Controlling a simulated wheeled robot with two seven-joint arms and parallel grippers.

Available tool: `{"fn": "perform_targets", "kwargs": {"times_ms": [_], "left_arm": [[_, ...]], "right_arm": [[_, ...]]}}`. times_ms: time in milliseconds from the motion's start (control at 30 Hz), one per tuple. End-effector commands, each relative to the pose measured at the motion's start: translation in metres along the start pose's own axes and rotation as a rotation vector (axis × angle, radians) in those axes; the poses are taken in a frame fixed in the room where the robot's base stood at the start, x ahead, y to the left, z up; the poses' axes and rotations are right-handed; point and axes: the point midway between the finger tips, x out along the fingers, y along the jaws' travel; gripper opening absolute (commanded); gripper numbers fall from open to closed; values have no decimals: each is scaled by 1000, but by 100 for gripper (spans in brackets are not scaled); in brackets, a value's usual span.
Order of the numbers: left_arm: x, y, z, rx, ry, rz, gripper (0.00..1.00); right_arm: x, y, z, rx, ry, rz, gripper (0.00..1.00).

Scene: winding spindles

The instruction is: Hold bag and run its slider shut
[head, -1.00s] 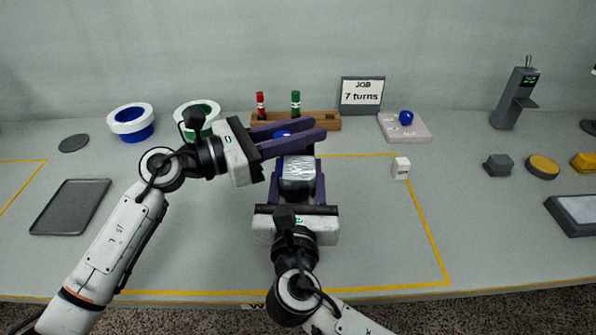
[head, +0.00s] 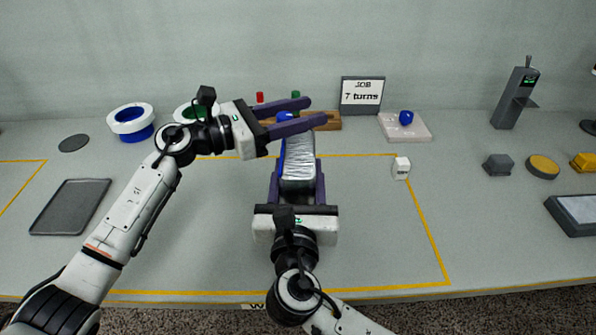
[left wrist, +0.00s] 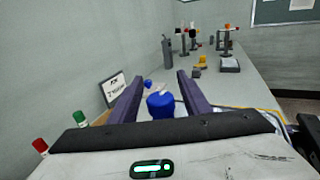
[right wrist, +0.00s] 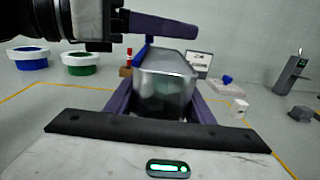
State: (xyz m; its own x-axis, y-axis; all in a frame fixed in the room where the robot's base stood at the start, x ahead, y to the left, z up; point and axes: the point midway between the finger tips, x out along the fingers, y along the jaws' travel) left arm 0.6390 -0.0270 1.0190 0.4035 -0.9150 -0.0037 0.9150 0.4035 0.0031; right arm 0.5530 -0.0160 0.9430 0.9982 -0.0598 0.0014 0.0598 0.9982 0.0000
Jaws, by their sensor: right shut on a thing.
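A silvery bag (head: 299,165) stands out lengthwise from my right gripper (head: 297,175), which is shut on its sides. The bag also fills the middle of the right wrist view (right wrist: 165,85). A blue strip runs along its left edge, with a blue piece (head: 284,117), seemingly the slider, at the far end. My left gripper (head: 317,111) is open, its fingers pointing right, around or just above the bag's far end. In the left wrist view a blue piece (left wrist: 160,104) shows between the spread fingers; I cannot tell whether they touch it.
A wooden rack (head: 328,121) with red and green markers stands behind the left fingers. A sign (head: 362,95) reads "JOB 7 turns". A small white block (head: 401,168) is to the right. A grey tray (head: 70,207) lies left. The yellow-outlined table area is mostly clear.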

Motion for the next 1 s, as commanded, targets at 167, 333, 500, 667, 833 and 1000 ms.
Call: {"fn": "perform_targets", "kwargs": {"times_ms": [167, 333, 500, 667, 833, 1000], "left_arm": [[-2, 0, 0, 0, -1, 0, 43], [-22, 1, 0, 1, 0, 2, 43], [-59, 0, -1, 2, 3, 3, 43], [-91, 0, -1, 1, 2, 2, 43], [-113, 0, 0, 1, 1, 1, 43], [-120, -1, 0, 0, -1, 0, 43]], "right_arm": [[0, 0, -4, -3, 9, -1, 23], [0, 0, -5, -3, 9, -1, 23], [0, 0, -5, -3, 9, -1, 23], [0, 0, -4, -3, 9, -1, 23], [0, 0, -4, -3, 9, 0, 23], [0, 0, -4, -3, 9, 0, 23]]}}
